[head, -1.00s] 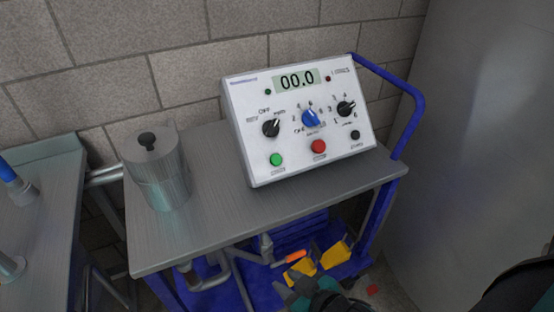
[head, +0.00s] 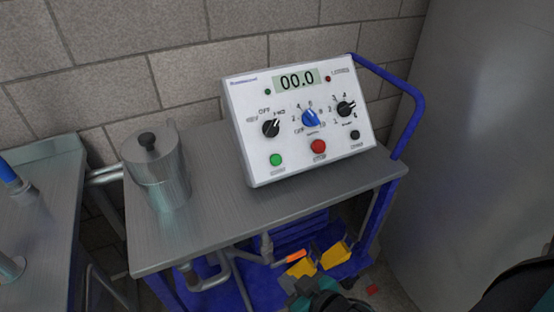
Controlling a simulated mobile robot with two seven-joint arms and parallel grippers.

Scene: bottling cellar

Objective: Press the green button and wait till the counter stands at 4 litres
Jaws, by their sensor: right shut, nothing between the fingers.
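A white control box (head: 299,120) stands on the grey metal top of a blue cart. Its counter display (head: 297,81) reads 00.0. The green button (head: 276,160) is at the lower left of its face, with a red button (head: 318,147) to its right. Two black knobs and a blue knob sit above them. My right gripper (head: 290,284) is at the bottom of the view, low in front of the cart, shut and empty. It is well below the box and apart from the buttons. My left gripper is not in view.
A metal jug with a lid (head: 158,170) stands on the cart top (head: 225,222), left of the box. A blue handle (head: 408,95) rises at the right. Another metal table (head: 45,215) is at far left.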

